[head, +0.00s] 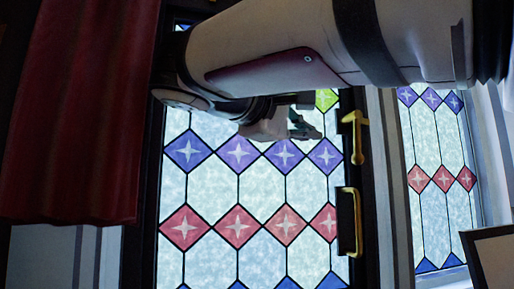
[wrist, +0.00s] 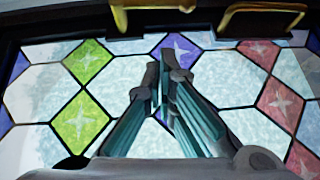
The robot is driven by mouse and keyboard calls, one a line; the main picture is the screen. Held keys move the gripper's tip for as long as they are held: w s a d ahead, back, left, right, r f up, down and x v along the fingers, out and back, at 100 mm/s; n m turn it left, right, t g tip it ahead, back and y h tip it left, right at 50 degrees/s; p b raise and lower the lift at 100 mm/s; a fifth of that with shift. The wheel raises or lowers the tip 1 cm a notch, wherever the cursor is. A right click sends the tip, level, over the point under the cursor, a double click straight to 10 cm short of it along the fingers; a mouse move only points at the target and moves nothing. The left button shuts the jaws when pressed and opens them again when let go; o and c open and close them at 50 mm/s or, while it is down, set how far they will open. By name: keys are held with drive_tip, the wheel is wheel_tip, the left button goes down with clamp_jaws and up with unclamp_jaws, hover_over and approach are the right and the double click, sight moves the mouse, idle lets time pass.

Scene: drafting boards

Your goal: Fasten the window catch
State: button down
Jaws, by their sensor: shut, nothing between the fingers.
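A stained-glass window (head: 238,187) in a dark frame fills the middle of the head view. A yellow L-shaped fitting, which looks like the window catch (head: 355,134), is on the frame's right side. In the wrist view the catch (wrist: 121,18) is at the top left, partly cut off by the picture edge. My gripper (head: 303,127) is in front of the glass, to the left of the catch and apart from it. In the wrist view my gripper (wrist: 160,78) is shut and empty, its fingertips pointing toward the frame edge.
A yellow bracket-like handle (head: 357,222) is below the catch on the same frame; it also shows in the wrist view (wrist: 262,17). A red curtain (head: 75,110) hangs at left. Another patterned window (head: 436,175) is at right. My arm crosses the top.

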drive_tip(key=w+d, duration=0.1)
drive_tip(key=d, duration=0.3)
drive_tip(key=w+d, duration=0.1)
drive_tip(key=d, duration=0.1)
drive_tip(key=shift+w+f+p, duration=0.2)
drive_tip(key=shift+w+p, duration=0.15)
drive_tip(key=shift+p, duration=0.05)
drive_tip(key=shift+w+d+f, duration=0.1)
drive_tip(key=shift+d, duration=0.4)
drive_tip(key=shift+d+f, duration=0.1)
drive_tip(key=shift+w+d+f+n+t+h+b, duration=0.15)
drive_tip(key=shift+d+f+n+t+h+b, duration=0.25)
drive_tip(key=shift+b, duration=0.85)
drive_tip(key=shift+d+r, duration=0.2)
drive_tip(key=shift+d, duration=0.05)
